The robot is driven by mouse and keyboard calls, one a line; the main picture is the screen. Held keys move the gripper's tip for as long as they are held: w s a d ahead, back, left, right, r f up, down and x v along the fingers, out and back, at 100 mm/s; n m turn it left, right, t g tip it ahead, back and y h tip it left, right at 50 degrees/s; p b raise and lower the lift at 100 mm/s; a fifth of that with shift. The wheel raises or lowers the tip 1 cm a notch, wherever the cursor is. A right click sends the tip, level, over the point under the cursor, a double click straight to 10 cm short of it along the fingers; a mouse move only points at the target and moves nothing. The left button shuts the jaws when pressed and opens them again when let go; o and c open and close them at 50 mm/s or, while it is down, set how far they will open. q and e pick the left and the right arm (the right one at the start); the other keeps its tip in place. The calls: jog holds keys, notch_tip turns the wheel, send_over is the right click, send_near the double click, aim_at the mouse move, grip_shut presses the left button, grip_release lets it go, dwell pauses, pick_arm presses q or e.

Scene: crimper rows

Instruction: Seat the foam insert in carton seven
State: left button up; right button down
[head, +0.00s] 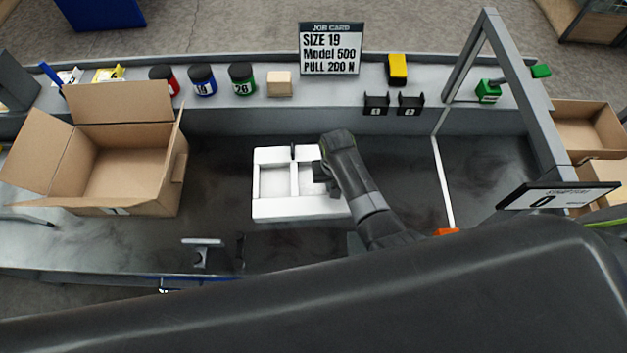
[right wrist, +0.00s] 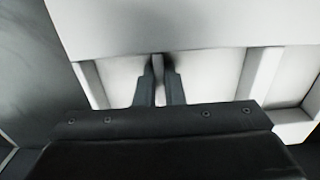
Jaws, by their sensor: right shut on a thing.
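The white foam insert (head: 290,209), a block with rectangular recesses, is at the middle of the dark bench in the head view. It fills the top of the right wrist view (right wrist: 190,28). My right gripper (head: 321,173) is at its right part, with both fingers (right wrist: 160,68) shut on a thin wall of the insert. I cannot tell if the insert touches the bench. The open brown carton (head: 135,196) stands left of it, flaps spread and inside empty; the number on its front is hard to read. My left gripper is not in view.
A ledge behind holds red, blue (head: 202,80) and green jars, a tan block (head: 280,84) and a yellow item (head: 397,69). A grey frame (head: 525,95) rises at right. A small grey fixture (head: 203,243) stands at the front edge. Bench between carton and insert is clear.

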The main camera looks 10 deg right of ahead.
jog(key=shift+r, duration=0.1)
notch_tip(320, 180, up, 10)
jog(key=shift+f+p, duration=0.15)
jog(key=shift+p, duration=0.35)
